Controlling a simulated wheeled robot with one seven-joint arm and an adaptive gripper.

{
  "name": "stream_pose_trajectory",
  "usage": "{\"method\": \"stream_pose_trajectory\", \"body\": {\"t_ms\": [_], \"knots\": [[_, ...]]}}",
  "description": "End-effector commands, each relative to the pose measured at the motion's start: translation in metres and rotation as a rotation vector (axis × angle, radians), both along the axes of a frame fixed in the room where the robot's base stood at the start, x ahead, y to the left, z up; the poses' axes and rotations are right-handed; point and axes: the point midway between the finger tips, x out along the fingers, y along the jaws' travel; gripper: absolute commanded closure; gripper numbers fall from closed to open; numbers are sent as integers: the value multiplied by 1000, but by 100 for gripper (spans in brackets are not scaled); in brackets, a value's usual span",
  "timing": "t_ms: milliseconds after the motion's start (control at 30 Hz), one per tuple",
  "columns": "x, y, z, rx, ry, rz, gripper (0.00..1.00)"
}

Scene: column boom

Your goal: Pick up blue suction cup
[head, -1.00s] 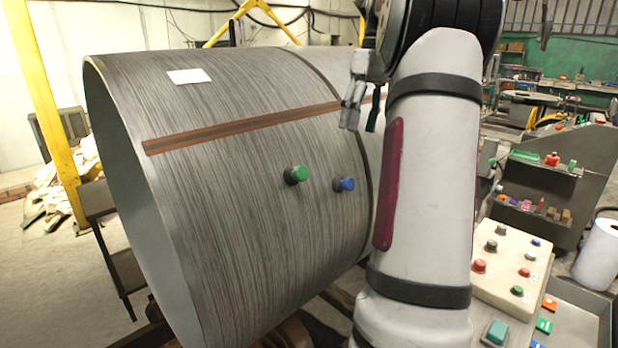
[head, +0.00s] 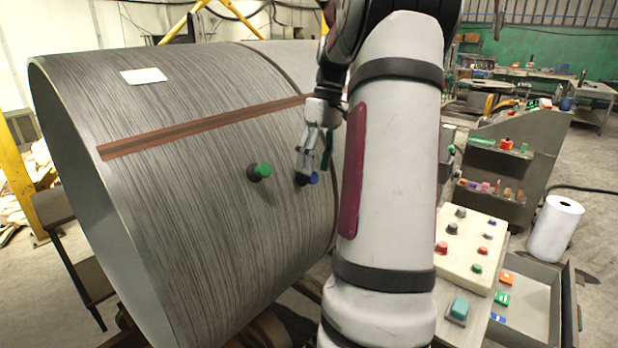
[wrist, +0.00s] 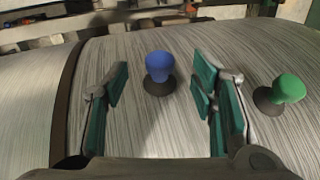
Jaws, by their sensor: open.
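The blue suction cup (wrist: 159,68) sticks to the curved side of a large grey cylinder (head: 200,230). In the head view the blue cup (head: 312,179) is partly hidden behind my gripper (head: 314,172). In the wrist view my gripper (wrist: 160,105) is open, with one green-padded finger on each side of the cup's line. The cup shows between the fingers, towards their far ends, and no finger visibly touches it. A green suction cup (head: 260,172) is on the same cylinder, to the left in the head view; in the wrist view this green cup (wrist: 287,90) lies outside the right finger.
A brown strip (head: 200,128) and a white label (head: 143,76) are on the cylinder. At right stand a panel with buttons (head: 466,240), a grey rack (head: 510,165) with small items, and a white roll (head: 556,228). A dark band (wrist: 68,100) crosses the cylinder left of my gripper.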

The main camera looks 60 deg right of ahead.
Motion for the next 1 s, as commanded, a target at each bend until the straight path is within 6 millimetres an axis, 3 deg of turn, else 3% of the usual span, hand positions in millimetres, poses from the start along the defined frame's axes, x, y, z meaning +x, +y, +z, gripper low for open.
{"method": "stream_pose_trajectory", "body": {"t_ms": [200,467,700,1000], "knots": [[0,6,-25,1,1,0,48],[1,7,-28,-1,0,1,48],[1,7,-28,-1,0,1,96],[1,7,-26,-2,-1,0,96]]}}
